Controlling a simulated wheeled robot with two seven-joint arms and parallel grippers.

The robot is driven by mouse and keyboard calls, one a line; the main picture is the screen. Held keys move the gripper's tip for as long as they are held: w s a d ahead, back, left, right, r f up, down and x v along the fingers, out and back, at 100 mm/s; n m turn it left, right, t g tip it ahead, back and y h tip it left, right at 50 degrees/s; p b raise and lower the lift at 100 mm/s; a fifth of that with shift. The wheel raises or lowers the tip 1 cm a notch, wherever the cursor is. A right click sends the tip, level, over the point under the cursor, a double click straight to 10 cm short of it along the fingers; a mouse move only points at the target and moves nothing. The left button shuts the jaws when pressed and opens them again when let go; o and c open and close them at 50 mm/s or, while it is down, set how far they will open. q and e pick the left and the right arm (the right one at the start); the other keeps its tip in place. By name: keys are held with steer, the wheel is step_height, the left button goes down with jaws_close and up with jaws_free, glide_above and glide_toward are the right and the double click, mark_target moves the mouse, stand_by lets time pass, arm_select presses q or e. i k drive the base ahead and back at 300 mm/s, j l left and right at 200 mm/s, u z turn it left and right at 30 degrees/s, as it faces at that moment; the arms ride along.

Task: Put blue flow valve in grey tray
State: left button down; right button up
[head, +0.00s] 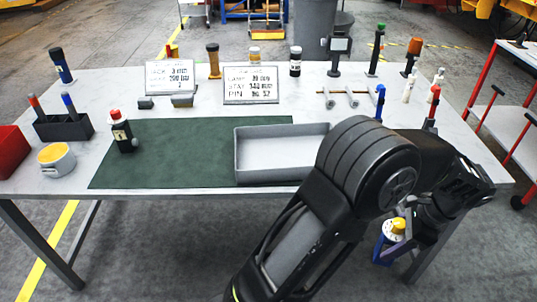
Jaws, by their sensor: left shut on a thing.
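The blue flow valve (383,246), a blue body with a yellow and white top, is at the lower right, in front of the table's front edge. My left gripper (404,214) is shut on it and holds it off the table, below the wrist. The fingers are partly hidden by my arm. The grey tray (268,178) lies at the middle front of the table, to the left of the valve. Its visible floor is empty, and its right end is hidden behind my arm. My right gripper is not in view.
A green mat (180,160) lies left of the tray, with a black bottle with a red cap (122,132) on it. Signs (251,84), bottles and tools line the back.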

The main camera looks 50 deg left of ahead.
mark_target(263, 159)
steer(key=k+j, duration=0.3)
steer(key=j, duration=0.15)
steer(key=k+j, duration=0.3)
steer(key=j, duration=0.15)
